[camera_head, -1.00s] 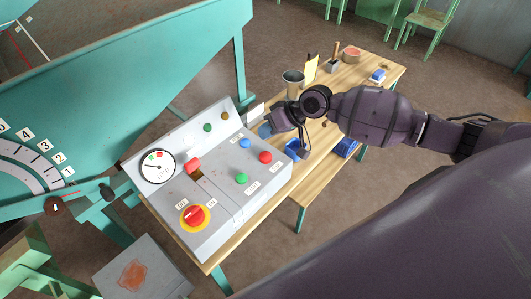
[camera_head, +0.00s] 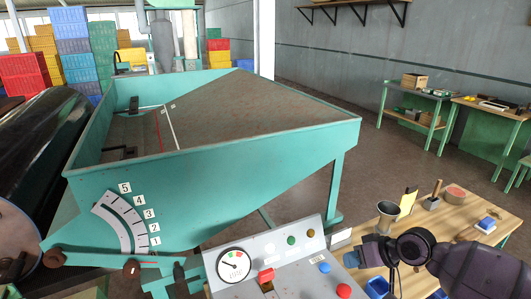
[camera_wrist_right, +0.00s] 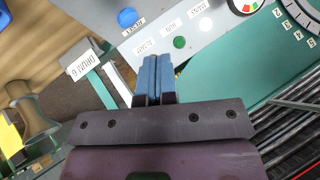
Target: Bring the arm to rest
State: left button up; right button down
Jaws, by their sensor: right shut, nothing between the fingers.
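My right arm (camera_head: 475,270) comes in from the lower right corner of the head view. Its gripper (camera_head: 352,259) is beside the right edge of the grey control panel (camera_head: 250,290), above the wooden bench (camera_head: 415,252). In the right wrist view, the blue fingers of my right gripper (camera_wrist_right: 155,66) are together with nothing between them. They point toward the panel (camera_wrist_right: 165,25), with its blue button (camera_wrist_right: 128,18) and green button (camera_wrist_right: 179,42) beyond them. I cannot tell the exact gap to the panel. My left gripper is not in view.
A teal hopper (camera_head: 230,170) with a numbered scale (camera_head: 125,220) stands behind the panel. A metal cup (camera_head: 387,215), a yellow card (camera_head: 409,199) and blue bins (camera_head: 378,287) are close to my right arm. Open floor (camera_head: 330,110) lies beyond.

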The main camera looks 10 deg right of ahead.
jog(key=w+r+n+t, duration=0.3)
jog(key=s+f+t, duration=0.1)
jog(key=s+a+f+t+h, duration=0.1)
jog(key=s+a+f+n+t+b, duration=0.1)
jog(key=f+t, duration=0.1)
jog(key=shift+s+a+h, duration=0.15)
jog(key=shift+s+h, duration=0.05)
jog(key=shift+h, duration=0.2)
jog(key=s+d+f+m+h+b, duration=0.1)
jog(key=s+f+m+h, duration=0.1)
jog(key=s+f, duration=0.6)
jog(key=s+d+f+m+g+h+b, duration=0.1)
jog(key=s+d+f+m+h, duration=0.1)
jog(key=s+f, duration=0.6)
jog(key=s+m+h, duration=0.1)
jog(key=s, duration=0.5)
jog(key=shift+f+m+h, duration=0.3)
jog(key=shift+h, duration=0.1)
jog(key=shift+d, duration=0.1)
